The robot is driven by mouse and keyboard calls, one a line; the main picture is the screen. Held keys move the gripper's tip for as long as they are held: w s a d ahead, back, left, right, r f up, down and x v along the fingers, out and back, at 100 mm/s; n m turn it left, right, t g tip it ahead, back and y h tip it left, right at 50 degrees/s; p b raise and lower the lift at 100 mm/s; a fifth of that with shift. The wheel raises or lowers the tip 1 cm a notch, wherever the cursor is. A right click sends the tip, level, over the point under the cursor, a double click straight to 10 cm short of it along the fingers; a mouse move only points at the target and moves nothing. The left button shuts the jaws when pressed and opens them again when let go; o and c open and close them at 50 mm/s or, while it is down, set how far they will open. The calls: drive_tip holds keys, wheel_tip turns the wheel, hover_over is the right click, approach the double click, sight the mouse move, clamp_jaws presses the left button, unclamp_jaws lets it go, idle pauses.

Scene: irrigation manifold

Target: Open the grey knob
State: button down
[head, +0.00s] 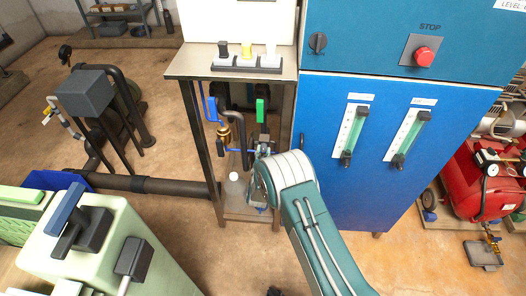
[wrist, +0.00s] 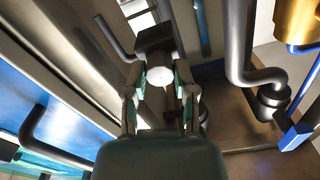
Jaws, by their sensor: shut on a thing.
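In the wrist view my gripper (wrist: 160,82) has its two fingers on either side of a dark grey knob (wrist: 154,40) with a pale round face, and is shut on it. The knob stands among dark pipes. In the head view my arm reaches into the frame under the metal table, and my gripper (head: 264,150) is mostly hidden by my own wrist. A small grey fitting shows there just below an upright green handle (head: 261,110). How far the knob is turned cannot be told.
A brass fitting (head: 224,133) and blue handle (head: 212,108) are left of my gripper. The blue cabinet (head: 350,180) stands close on the right. A pale bottle (head: 235,188) stands on the low shelf. Dark pipe (wrist: 240,50) runs right of the fingers.

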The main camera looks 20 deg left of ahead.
drive_tip(key=shift+n, duration=0.3)
drive_tip(key=n, duration=0.9)
drive_tip(key=shift+r+n, duration=0.1)
drive_tip(key=shift+n, duration=0.3)
drive_tip(key=n, duration=0.5)
drive_tip(key=shift+a+n, duration=0.1)
drive_tip(key=shift+n, duration=0.2)
drive_tip(key=n, duration=0.5)
drive_tip(key=shift+s+n, duration=0.1)
drive_tip(key=shift+n, duration=0.3)
drive_tip(key=shift+f, duration=0.2)
